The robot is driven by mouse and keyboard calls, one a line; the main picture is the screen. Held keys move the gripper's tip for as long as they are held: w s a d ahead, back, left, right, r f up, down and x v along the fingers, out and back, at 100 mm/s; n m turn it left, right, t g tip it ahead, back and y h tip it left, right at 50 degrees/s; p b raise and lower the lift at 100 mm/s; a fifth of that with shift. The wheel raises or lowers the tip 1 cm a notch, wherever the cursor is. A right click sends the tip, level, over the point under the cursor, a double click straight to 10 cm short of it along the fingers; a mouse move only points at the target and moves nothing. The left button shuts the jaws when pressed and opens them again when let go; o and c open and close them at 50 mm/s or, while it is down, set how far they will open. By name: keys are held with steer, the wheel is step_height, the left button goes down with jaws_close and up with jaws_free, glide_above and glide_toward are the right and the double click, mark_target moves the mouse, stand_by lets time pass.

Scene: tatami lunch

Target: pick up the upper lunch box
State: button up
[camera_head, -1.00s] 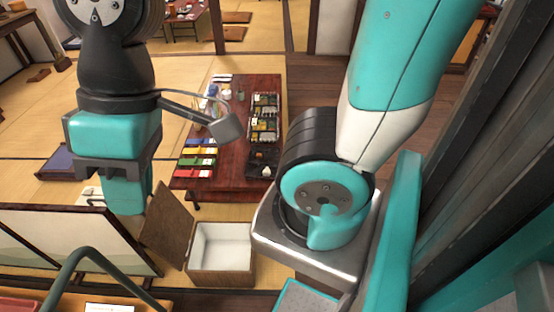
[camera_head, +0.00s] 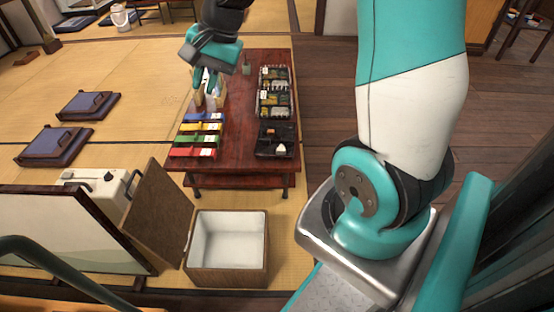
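Several black lunch boxes stand in a column along the right side of the low red-brown table (camera_head: 238,152). The upper lunch box (camera_head: 274,73) is at the far end, with mixed food in its compartments. Below it are another filled lunch box (camera_head: 274,103) and a mostly dark one (camera_head: 276,142). My gripper (camera_head: 206,84) hangs over the table's far left part, left of the upper lunch box and apart from it. Small pale items below the fingers are partly hidden.
Blue, yellow, green and red wrapped items (camera_head: 196,140) lie on the table's left side. A small green cup (camera_head: 246,68) stands near the upper lunch box. An open wooden box (camera_head: 228,250) with a white inside stands in front. Tatami lies left of the table.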

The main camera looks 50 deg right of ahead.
steer(key=w+d+f+m+t+h+b, duration=0.1)
steer(key=d+f+m+b, duration=0.8)
steer(key=d+f, duration=0.7)
steer(key=d+f+m+t+h+b, duration=0.1)
steer(key=d+f+m+h+b, duration=0.1)
steer(key=d+f+m+b, duration=1.1)
steer(key=w+f+n, duration=0.1)
steer(key=f, duration=0.4)
steer(key=w+f+n+b, duration=0.1)
steer(key=f, duration=0.4)
steer(key=w+d+f+n+b, duration=0.1)
steer(key=w+f, duration=0.1)
steer(key=f, duration=0.2)
steer(key=shift+w+f+n, duration=0.1)
steer(key=shift+f+n, duration=0.3)
steer(key=shift+w+f+b, duration=0.25)
steer(key=shift+f+b, duration=0.05)
steer(key=shift+f, duration=0.15)
steer(key=b+x, duration=0.4)
steer(key=x, duration=0.1)
steer(key=shift+f, duration=0.15)
steer(key=shift+c, duration=0.4)
jaws_close()
